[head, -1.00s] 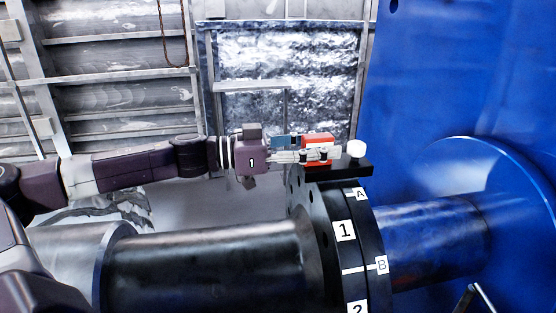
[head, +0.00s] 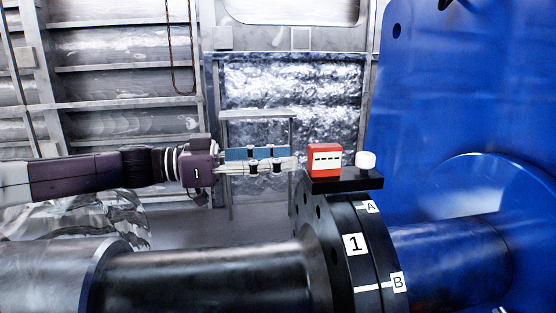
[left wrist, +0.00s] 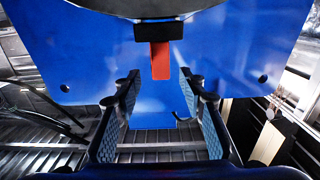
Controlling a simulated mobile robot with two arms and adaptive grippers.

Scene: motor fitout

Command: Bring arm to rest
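My left gripper (head: 296,163) comes in from the left, level, just left of a red box (head: 325,160) with a white, dark-marked front. The box rests on a black plate (head: 346,182) on top of the shaft flange. A small gap shows between fingertips and box. In the left wrist view my left gripper (left wrist: 158,84) is open, its two blue-padded fingers spread with nothing between them. The red box (left wrist: 160,61) shows ahead, beyond the fingertips. My right gripper is not in view.
A white round knob (head: 366,160) stands right of the box on the plate. Below are a dark flange (head: 318,215) marked 1, A and B and a thick shaft (head: 210,275). A large blue housing (head: 460,90) fills the right. Open space lies above the left arm.

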